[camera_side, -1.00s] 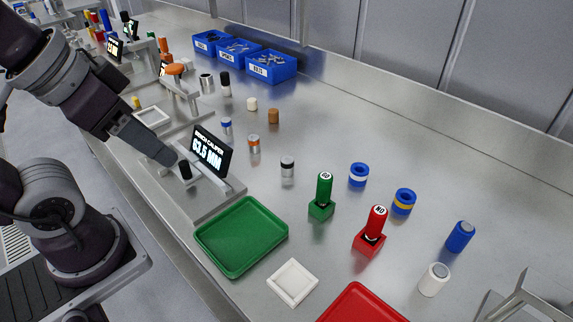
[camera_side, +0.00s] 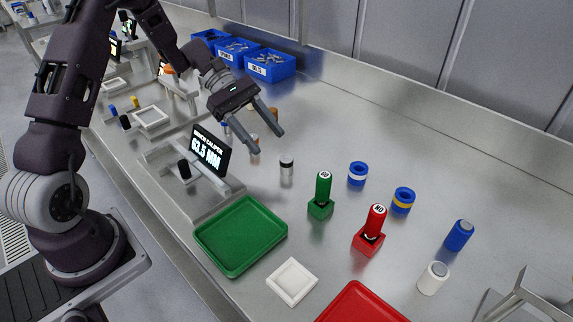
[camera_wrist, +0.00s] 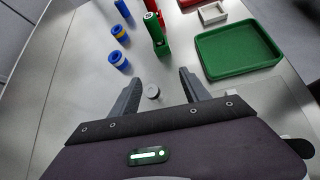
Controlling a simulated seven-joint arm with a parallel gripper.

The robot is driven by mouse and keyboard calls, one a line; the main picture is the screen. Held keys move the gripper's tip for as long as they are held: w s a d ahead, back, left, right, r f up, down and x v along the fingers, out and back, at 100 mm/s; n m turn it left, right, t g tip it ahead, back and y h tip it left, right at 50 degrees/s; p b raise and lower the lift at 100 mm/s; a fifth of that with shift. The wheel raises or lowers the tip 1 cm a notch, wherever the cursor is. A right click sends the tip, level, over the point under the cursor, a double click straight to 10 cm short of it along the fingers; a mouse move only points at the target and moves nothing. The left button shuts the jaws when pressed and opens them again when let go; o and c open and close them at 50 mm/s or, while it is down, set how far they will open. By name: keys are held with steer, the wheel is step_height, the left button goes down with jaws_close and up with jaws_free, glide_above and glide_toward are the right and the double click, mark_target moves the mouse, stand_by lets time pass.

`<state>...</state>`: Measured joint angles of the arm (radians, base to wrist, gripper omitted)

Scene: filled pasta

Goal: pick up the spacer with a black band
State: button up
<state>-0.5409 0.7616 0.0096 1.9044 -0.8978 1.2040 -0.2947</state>
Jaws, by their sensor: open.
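The spacer with a black band (camera_side: 286,167) is a short silver cylinder standing upright on the steel bench. It is right of the caliper display in the side view. My gripper (camera_side: 269,143) is open and empty, with its fingers angled down, up and left of the spacer in that picture. In the wrist view, the round grey top of a spacer (camera_wrist: 152,91) shows between the two spread fingers of my gripper (camera_wrist: 159,76), and its band cannot be made out there. No contact shows.
The caliper with a 63.5 MM display (camera_side: 210,152) stands left of the spacer. A green tray (camera_side: 240,238), green gauge (camera_side: 322,196) and red gauge (camera_side: 371,232) are nearer the front. Other small spacers are partly hidden behind my gripper.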

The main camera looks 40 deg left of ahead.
mark_target(283, 157)
steer(key=f+n, duration=0.1)
steer(key=w+a+f+n+t, duration=0.1)
steer(key=f, duration=0.1)
steer(key=a+f+h, duration=0.1)
steer(key=shift+w+a+f+n, duration=0.15)
steer(key=shift+w+a+n, duration=0.1)
steer(key=shift+w+n, duration=0.15)
steer(key=shift+w+d+f, duration=0.1)
steer(key=shift+w+f, duration=0.05)
steer(key=shift+f, duration=0.2)
steer(key=x, duration=0.6)
steer(key=shift+w+d+r, duration=0.1)
steer(key=shift+w+d, duration=0.25)
steer(key=shift+w, duration=0.1)
jaws_close()
